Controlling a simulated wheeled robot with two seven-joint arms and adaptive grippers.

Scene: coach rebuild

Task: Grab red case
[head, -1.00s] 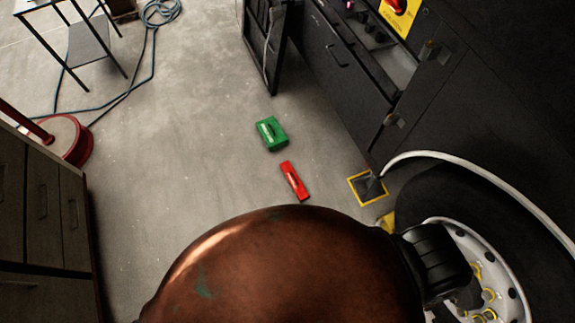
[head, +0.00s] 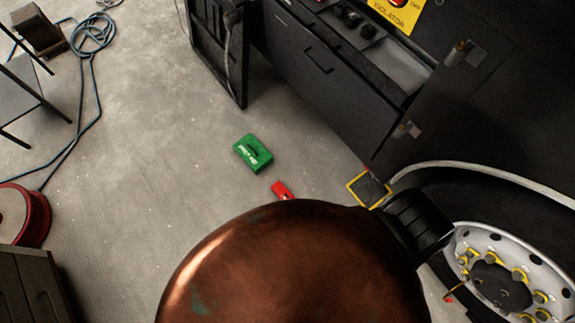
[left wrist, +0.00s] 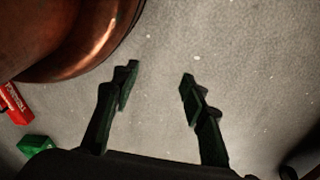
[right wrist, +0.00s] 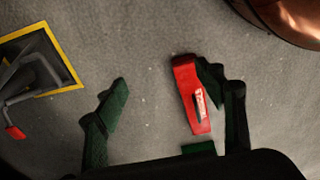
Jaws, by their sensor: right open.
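The red case (head: 281,190) lies on the concrete floor, its near part hidden behind a rounded copper-coloured body in the head view. In the right wrist view the red case (right wrist: 188,98) shows with a pale label, between the fingers and close beside the right-hand one. My right gripper (right wrist: 162,78) is open above the floor; I cannot tell its height over the case. My left gripper (left wrist: 158,84) is open and empty over bare floor. The red case (left wrist: 14,104) shows at that view's left edge. Neither gripper shows in the head view.
A green case (head: 253,152) lies just beyond the red one. A yellow-edged square (head: 369,188) and a wheel (head: 505,275) are at right, dark cabinets (head: 325,70) behind. A blue hose (head: 85,100) and red reel (head: 22,215) lie left. Floor between is clear.

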